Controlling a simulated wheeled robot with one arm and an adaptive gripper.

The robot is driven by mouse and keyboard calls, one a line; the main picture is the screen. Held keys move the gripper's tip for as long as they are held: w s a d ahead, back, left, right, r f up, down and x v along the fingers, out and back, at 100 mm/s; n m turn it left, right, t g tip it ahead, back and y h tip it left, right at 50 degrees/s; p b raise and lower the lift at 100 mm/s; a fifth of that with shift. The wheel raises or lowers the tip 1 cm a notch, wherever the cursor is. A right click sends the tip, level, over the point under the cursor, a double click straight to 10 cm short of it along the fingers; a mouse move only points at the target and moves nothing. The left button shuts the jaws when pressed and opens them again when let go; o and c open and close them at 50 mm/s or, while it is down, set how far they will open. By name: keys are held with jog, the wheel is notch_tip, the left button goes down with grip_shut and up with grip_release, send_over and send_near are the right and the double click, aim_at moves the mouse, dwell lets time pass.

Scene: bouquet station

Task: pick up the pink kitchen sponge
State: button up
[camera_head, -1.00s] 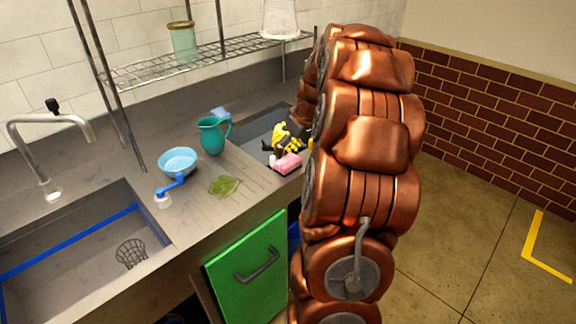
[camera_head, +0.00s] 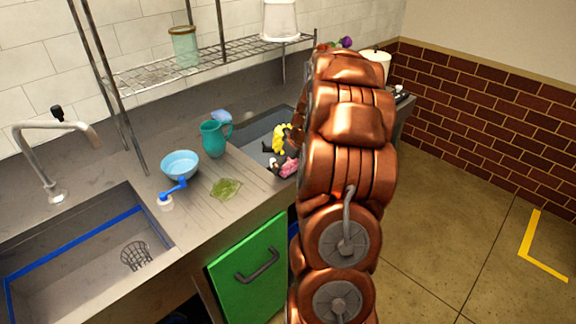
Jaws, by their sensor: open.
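The pink sponge (camera_head: 290,167) lies at the front edge of the right-hand basin, just left of my copper-coloured arm. Part of it is hidden by dark gripper parts and by my arm. My gripper (camera_head: 278,162), yellow and black, is open and points down at the sponge, its dark fingers close to the sponge's left side. I cannot tell whether they touch it or straddle it.
A teal pitcher (camera_head: 213,139), a light blue bowl (camera_head: 180,165), a green cloth (camera_head: 226,189) and a blue-handled item (camera_head: 172,192) stand left on the counter. A wire shelf (camera_head: 205,64) hangs behind. A white pot (camera_head: 376,62) is beyond my arm.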

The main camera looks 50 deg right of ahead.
aim_at(288, 164)
jog(key=c, duration=0.8)
jog(key=shift+r+b, duration=0.8)
jog(key=shift+r, duration=0.7)
jog(key=shift+s+a+r, duration=0.1)
jog(key=shift+r, duration=0.15)
jog(key=s+a+b, duration=0.1)
jog(key=s+a, duration=0.2)
jog(key=a, duration=0.1)
jog(key=s+a+r+b, duration=0.1)
jog(key=s+a, duration=0.2)
jog(key=s, duration=0.1)
jog(key=s+a+b, duration=0.2)
jog(key=s+a, duration=0.1)
jog(key=a, duration=0.1)
jog(key=shift+s+a+r, duration=0.25)
jog(key=shift+a, duration=0.1)
jog(key=o, duration=0.4)
jog(key=c, duration=0.5)
